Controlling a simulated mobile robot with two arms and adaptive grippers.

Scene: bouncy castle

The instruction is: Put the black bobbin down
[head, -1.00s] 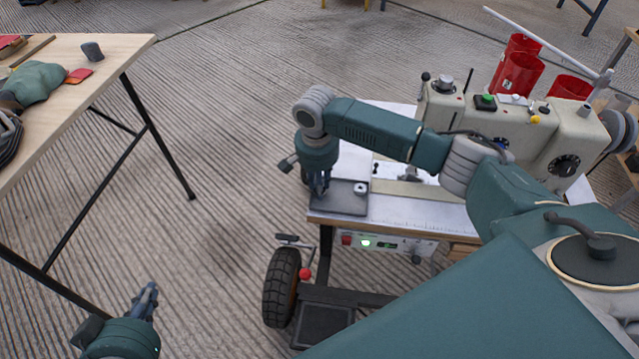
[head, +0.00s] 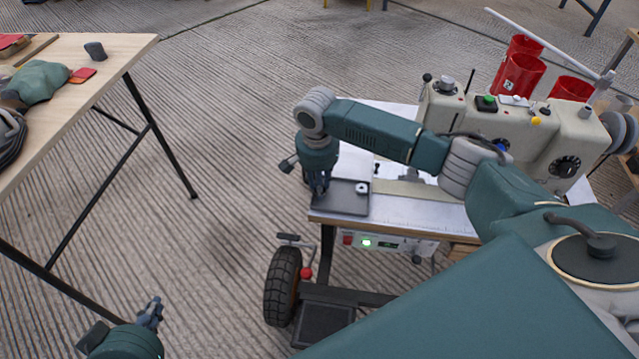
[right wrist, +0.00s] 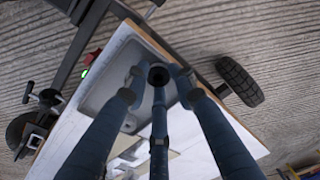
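The black bobbin (right wrist: 158,75) sits between the three blue fingertips of my right gripper (right wrist: 158,84) in the right wrist view. The fingers close in around it, over the grey tray (right wrist: 103,92). In the head view my right gripper (head: 319,188) points down at the left part of this tray (head: 340,207), and the black bobbin cannot be made out there. Whether the bobbin touches the tray is hard to tell. My left gripper (head: 151,312) is at the lower left, over the floor and away from the tables; its finger opening is unclear.
A light bobbin (head: 362,188) lies on the tray's right side. The sewing machine (head: 510,125) stands to the right on the table, with red containers (head: 519,74) behind. A wooden table (head: 118,47) with several items is at left. Open floor lies between.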

